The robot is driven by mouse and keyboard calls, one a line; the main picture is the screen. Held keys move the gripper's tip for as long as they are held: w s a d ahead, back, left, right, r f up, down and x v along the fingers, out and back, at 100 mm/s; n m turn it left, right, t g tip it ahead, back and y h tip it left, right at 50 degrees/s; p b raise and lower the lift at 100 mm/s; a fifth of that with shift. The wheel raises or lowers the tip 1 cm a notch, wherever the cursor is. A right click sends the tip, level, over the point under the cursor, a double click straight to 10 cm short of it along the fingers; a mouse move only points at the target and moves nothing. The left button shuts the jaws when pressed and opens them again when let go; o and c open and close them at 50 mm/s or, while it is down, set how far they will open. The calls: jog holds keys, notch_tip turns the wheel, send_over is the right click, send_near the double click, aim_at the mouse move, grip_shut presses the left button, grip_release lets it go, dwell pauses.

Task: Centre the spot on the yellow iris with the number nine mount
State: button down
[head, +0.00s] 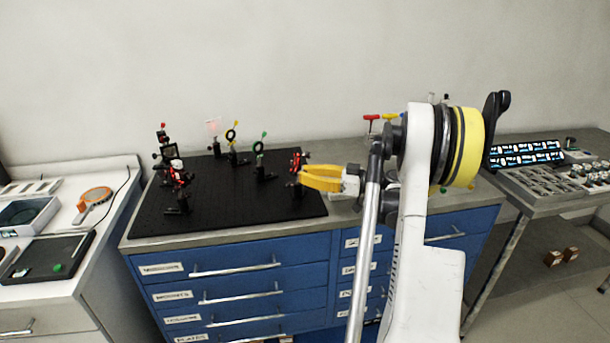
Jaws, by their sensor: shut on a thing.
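My gripper (303,178), with yellow fingers, reaches in from the right over the black breadboard (240,208). Its fingertips are at a black mount with red parts (296,161) near the board's right edge and are shut on part of it. The fingers hide some of that mount, and I cannot read a number on it. The yellow iris (231,133) is a small ring on a post towards the back of the board. A pale target card (213,126) with a faint reddish patch stands behind it to the left. I cannot make out a spot on the iris.
A green-marked ring (258,148) on a post stands between the yellow iris and my gripper. Several red-and-black mounts (178,172) stand on the board's left. The board's front is clear. A side table (115,165) is at left, and a parts cart (540,180) is at right.

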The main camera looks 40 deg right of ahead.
jog(key=m, duration=0.5)
jog(key=shift+m, duration=0.4)
jog(key=m, duration=0.4)
jog(key=shift+r+m+b, duration=0.1)
jog(key=shift+m+b, duration=0.2)
jog(key=shift+b, duration=0.05)
jog(key=shift+d, duration=0.1)
jog(key=c, duration=1.4)
grip_release()
jog(key=v, duration=1.2)
